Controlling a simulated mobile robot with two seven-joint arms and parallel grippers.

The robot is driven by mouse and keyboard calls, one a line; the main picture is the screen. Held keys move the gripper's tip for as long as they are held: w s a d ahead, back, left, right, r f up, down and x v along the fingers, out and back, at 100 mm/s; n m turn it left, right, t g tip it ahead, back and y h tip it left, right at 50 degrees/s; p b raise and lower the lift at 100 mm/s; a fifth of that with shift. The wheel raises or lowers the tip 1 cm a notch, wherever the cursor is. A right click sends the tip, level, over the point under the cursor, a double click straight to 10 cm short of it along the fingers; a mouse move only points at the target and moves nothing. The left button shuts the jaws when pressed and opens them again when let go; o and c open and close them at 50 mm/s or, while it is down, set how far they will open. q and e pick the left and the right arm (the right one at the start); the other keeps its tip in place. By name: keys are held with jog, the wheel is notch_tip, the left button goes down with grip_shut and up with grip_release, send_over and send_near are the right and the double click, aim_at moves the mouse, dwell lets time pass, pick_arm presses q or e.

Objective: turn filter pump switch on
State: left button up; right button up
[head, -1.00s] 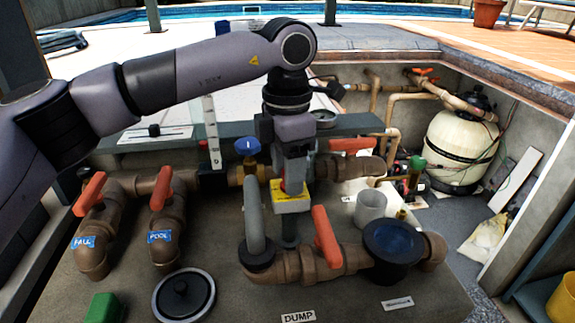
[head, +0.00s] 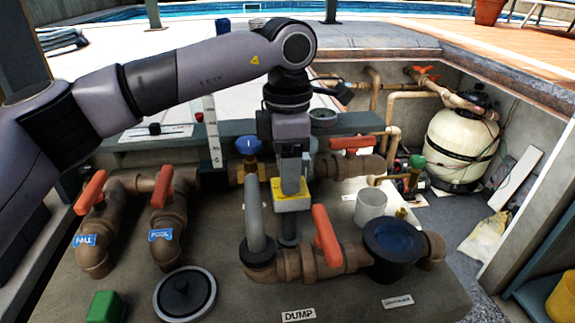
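The fingers overlap the upper part of the box and hide the red piece there, so the switch's position does not show. The fingers appear as one grey block, so I cannot tell whether they are apart, or whether they touch the box. My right gripper is out of view.
Brown pipes with red-handled valves (head: 327,236) surround the box, and a grey hose (head: 254,215) rises close on its left. A blue-topped valve (head: 248,146) stands behind it. A white cup (head: 370,206) and a black strainer pot (head: 392,250) are to the right.

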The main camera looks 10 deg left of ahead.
pick_arm(q)
jog(key=shift+o, duration=0.4)
notch_tip(320, 180, up, 7)
jog(key=shift+r, duration=0.1)
dwell(0.5)
